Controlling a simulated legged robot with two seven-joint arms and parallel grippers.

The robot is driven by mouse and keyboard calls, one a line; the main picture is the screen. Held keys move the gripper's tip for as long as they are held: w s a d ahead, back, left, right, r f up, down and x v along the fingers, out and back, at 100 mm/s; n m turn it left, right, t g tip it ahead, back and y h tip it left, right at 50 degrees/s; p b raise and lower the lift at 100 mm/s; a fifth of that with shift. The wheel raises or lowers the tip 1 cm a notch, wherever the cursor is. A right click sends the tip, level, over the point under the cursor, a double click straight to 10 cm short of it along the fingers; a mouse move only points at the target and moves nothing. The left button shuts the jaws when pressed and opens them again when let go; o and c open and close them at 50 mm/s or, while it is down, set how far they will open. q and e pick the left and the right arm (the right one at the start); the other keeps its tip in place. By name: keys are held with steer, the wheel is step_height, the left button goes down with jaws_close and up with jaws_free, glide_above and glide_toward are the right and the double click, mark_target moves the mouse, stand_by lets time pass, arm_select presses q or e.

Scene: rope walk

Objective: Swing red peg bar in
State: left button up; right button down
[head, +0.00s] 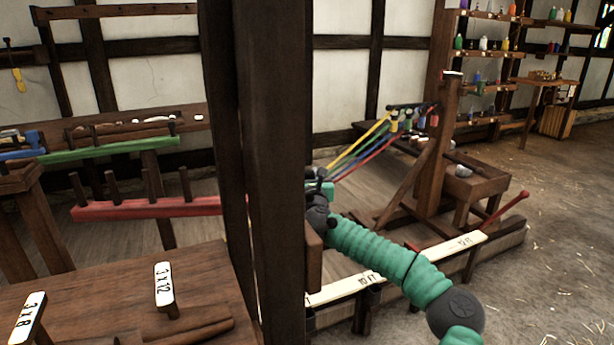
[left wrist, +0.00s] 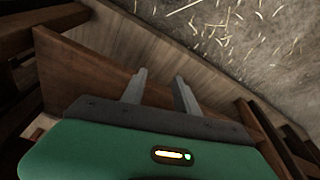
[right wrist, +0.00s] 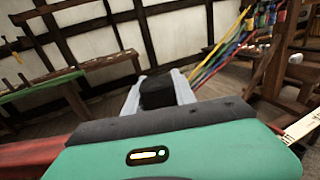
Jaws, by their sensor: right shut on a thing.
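The red peg bar (head: 150,208), with several dark upright pegs, stands out level at the left in the head view. Its right end passes behind the dark post. In the right wrist view a red length (right wrist: 30,157) runs in from the left and goes out of sight behind my gripper body. My right gripper (head: 320,188) is just right of the post, partly hidden. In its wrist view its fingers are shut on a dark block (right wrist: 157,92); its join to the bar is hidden. My left gripper (left wrist: 160,90) is open and empty, over wooden boards.
The thick dark post (head: 275,150) stands between the bar's visible part and my right gripper. A green peg bar (head: 110,150) and a blue one (head: 20,154) lie behind. A wooden table (head: 110,290) is at front left. Coloured strands (head: 365,145) run to a stand at right.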

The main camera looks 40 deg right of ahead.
arm_select(q)
steer(key=shift+f, duration=0.1)
arm_select(e)
steer(key=shift+a+f, duration=0.1)
steer(key=shift+f, duration=0.25)
stand_by(0.6)
